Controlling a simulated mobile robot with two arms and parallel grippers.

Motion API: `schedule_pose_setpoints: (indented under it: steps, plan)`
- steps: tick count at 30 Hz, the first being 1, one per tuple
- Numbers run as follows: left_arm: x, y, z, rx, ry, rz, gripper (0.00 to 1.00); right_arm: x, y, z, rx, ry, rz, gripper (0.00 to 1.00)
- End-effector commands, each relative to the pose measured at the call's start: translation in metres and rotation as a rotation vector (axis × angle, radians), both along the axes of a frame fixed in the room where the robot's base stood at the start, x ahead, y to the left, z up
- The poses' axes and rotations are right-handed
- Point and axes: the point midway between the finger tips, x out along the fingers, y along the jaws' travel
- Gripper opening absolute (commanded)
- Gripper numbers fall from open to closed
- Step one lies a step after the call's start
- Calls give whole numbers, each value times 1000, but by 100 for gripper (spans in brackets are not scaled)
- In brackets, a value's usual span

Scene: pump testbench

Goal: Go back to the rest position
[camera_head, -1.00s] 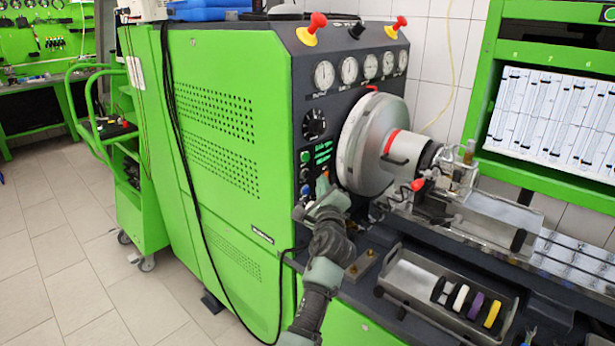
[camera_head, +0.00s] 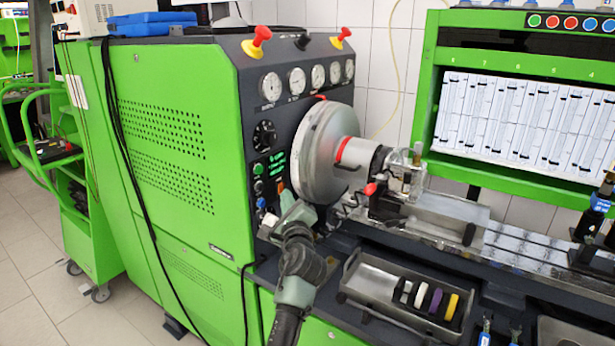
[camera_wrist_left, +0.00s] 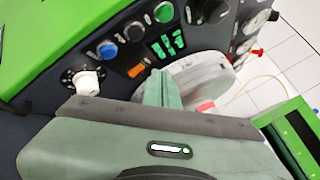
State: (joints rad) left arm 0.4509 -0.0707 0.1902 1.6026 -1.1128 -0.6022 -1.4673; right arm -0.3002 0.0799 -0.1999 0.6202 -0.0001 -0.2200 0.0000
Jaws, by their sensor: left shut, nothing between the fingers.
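My left gripper (camera_head: 284,198) is in front of the control panel of the green test bench (camera_head: 170,150), just left of the large grey disc housing (camera_head: 322,150). It is shut and empty. In the left wrist view its closed fingers (camera_wrist_left: 162,90) point towards the panel, near an orange switch (camera_wrist_left: 137,70) and a green lit display (camera_wrist_left: 166,46). A white knob (camera_wrist_left: 85,80) and a blue button (camera_wrist_left: 107,49) are to the left there. I cannot tell whether the fingertips touch the panel. My right gripper does not show.
A metal tray (camera_head: 352,287) with several coloured rings lies on the bench right of my arm. Blue-tipped tools (camera_head: 485,332) stand at the lower right. A green cart (camera_head: 92,240) is at the left. A black cable (camera_head: 122,150) hangs down the green side.

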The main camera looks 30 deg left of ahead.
Motion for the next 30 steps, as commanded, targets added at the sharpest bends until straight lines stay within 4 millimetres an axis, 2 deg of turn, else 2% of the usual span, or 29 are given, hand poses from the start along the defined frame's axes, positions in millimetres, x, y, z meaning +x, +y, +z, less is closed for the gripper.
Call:
schedule_pose_setpoints:
  steps: [6, 8, 11, 14, 15, 17, 18, 21, 24, 30]
  plan:
    - [-4, 1, -6, -22, -3, 1, 0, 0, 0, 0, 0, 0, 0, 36]
    - [-13, 1, -18, -79, -15, 3, 0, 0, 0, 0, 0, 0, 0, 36]
    - [-42, -1, -57, -272, -52, 11, 0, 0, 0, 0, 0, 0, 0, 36]
    - [-87, -12, -110, -565, -96, 38, 0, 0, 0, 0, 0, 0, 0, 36]
    - [-107, -20, -133, -693, -108, 58, 0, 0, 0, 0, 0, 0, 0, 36]
    - [-138, -35, -163, -878, -119, 94, 0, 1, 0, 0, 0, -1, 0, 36]
    - [-160, -47, -182, -997, -118, 126, 0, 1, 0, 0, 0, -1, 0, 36]
    - [-214, -80, -221, -1265, -100, 226, 0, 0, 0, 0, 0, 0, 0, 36]
    - [-260, -110, -244, -1457, -69, 331, 0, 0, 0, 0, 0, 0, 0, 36]
    - [-326, -152, -266, -1678, -5, 510, 0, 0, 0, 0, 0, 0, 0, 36]
